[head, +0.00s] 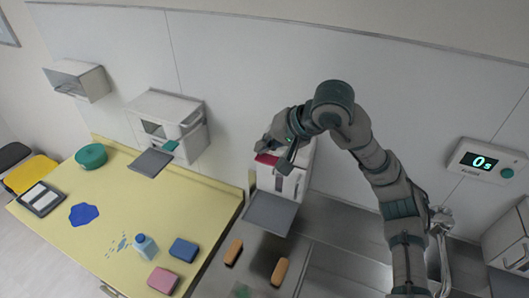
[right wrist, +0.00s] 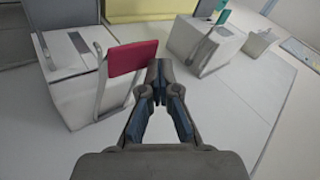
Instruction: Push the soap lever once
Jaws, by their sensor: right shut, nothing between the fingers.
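A white wall dispenser (head: 291,184) with a red lever (head: 266,159) is fixed at the centre, above a grey drip tray (head: 270,213). My right gripper (head: 286,163) is at this dispenser, shut and empty, and partly covers it. In the right wrist view the closed fingertips (right wrist: 160,72) are just right of the red lever paddle (right wrist: 132,58); I cannot tell whether they touch. A second white dispenser (head: 172,112) with a teal lever (head: 170,146) is farther left; its lever also shows in the right wrist view (right wrist: 221,17). Which one holds soap is not readable. My left gripper is out of view.
Two orange-tan items lie on the metal surface below the dispenser. A wall timer (head: 486,162) reads 0 s.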

